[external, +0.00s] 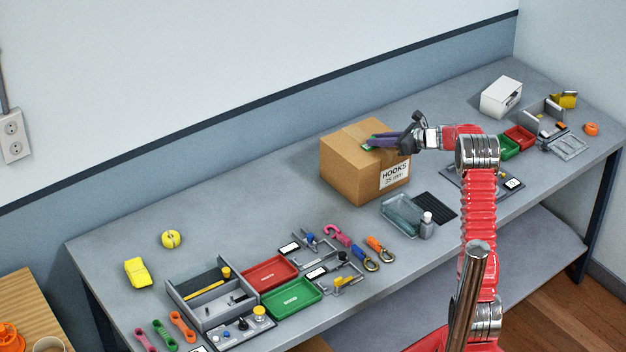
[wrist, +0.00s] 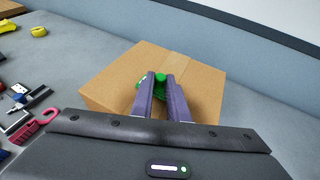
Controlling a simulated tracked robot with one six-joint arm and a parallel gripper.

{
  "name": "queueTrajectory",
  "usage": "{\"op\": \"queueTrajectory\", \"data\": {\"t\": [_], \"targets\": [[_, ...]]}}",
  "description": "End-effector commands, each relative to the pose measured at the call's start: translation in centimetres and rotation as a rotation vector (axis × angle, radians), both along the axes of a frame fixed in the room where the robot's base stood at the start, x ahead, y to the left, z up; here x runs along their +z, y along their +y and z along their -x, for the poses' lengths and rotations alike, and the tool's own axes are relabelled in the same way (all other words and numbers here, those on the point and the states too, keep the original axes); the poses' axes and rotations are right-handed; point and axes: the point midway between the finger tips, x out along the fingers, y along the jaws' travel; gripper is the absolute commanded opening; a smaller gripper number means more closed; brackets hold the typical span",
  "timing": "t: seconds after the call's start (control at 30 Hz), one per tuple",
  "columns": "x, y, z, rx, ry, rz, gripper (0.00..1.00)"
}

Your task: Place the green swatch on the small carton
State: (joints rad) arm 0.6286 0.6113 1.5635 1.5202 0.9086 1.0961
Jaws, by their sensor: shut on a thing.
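The small carton (external: 350,172) is a brown cardboard box with a "HOOKS 35 mm" label, standing on the grey bench. It also fills the middle of the wrist view (wrist: 110,88). My gripper (external: 372,142) is at the carton's top, reaching in from the right. Its purple fingers (wrist: 162,80) are shut on the green swatch (wrist: 141,100), which shows at and beside the fingertips, over the carton's top. A bit of green (external: 367,148) shows at the fingertips in the external view. I cannot tell whether the swatch touches the cardboard.
A clear tray (external: 402,217) and a small bottle (external: 426,226) stand in front of the carton. Red (external: 270,273) and green (external: 291,297) trays and a divided grey box (external: 212,296) lie to the left. A white box (external: 501,97) stands at the back right. The bench behind the carton is clear.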

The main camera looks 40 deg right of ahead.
Motion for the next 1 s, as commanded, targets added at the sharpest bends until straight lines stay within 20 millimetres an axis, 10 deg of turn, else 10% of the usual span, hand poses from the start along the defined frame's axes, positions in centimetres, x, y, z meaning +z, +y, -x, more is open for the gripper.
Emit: {"op": "queueTrajectory", "data": {"t": [0.2,0.23,0.47,1.0], "targets": [[-0.2,0.0,0.0,0.000,0.000,0.000,0.00],[-0.2,0.0,0.0,0.000,0.000,0.000,0.16],[-0.2,0.0,0.0,0.001,0.001,0.000,0.33],[0.8,-0.7,1.6,0.000,0.000,0.000,0.33]]}}
